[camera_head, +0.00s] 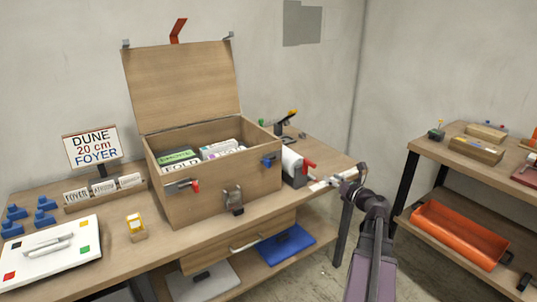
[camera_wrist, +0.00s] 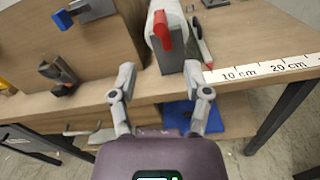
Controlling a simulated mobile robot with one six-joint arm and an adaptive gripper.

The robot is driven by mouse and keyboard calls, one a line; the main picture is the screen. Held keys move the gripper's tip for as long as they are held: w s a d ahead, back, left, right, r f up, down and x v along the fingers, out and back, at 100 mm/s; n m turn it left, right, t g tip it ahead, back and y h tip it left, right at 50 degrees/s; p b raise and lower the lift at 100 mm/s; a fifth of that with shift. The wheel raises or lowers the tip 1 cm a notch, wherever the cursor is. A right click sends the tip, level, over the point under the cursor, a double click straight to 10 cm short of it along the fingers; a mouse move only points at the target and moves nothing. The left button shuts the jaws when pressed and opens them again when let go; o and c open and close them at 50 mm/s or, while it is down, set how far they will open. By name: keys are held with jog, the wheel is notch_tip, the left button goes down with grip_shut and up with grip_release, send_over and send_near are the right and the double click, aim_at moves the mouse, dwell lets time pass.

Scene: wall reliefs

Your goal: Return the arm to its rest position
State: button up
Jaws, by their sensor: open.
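My gripper (camera_wrist: 161,76) shows in the wrist view with its two fingers spread apart and nothing between them. It is in front of the workbench edge, facing a white roll with a red handle (camera_wrist: 163,30). In the head view my gripper (camera_head: 352,172) is at the right end of the workbench (camera_head: 330,160), close to the white scale strip. The arm reaches up from the bottom of the picture, right of the bench. The fingers' detail is small in the head view.
An open wooden chest (camera_head: 210,205) stands on the bench, its lid raised. The roll with red handle (camera_head: 292,165) is right of it. A ruler strip (camera_wrist: 265,70) lies along the bench edge. A second table (camera_head: 460,160) with an orange tray (camera_head: 460,238) stands right.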

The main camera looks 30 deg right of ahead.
jog(key=w+a+f+n+g+y, duration=0.1)
jog(key=a+f+n+g, duration=0.2)
jog(key=a+n, duration=0.3)
jog(key=w+a+f+n+g+y, duration=0.2)
jog(key=a+f+n+g, duration=0.1)
jog(key=a, duration=0.8)
jog(key=w+a+f+n+g+y, duration=0.1)
jog(key=a+f+n+g+y, duration=0.1)
jog(key=a+n, duration=0.6)
jog(key=shift+w+a+f+n+g, duration=0.1)
jog(key=shift+f+g, duration=0.1)
jog(key=shift+f, duration=0.25)
jog(key=shift+w+a+f+n+g, duration=0.1)
jog(key=shift+w+f+g, duration=0.1)
jog(key=shift+f, duration=0.25)
jog(key=shift+w+f+n+g, duration=0.1)
jog(key=shift+f+g, duration=0.1)
jog(key=shift+f, duration=0.25)
jog(key=s+a+f+n+g+h, duration=0.3)
jog(key=s+a+f+n+g, duration=0.15)
jog(key=a+n, duration=0.5)
jog(key=s+a+f+n+g+h, duration=0.3)
jog(key=s+a+n+g, duration=0.15)
jog(key=a+n, duration=0.45)
notch_tip(320, 180, up, 24)
jog(key=d+n+p, duration=0.1)
jog(key=p, duration=2.3)
jog(key=shift+s, duration=0.45)
jog(key=shift+d, duration=0.1)
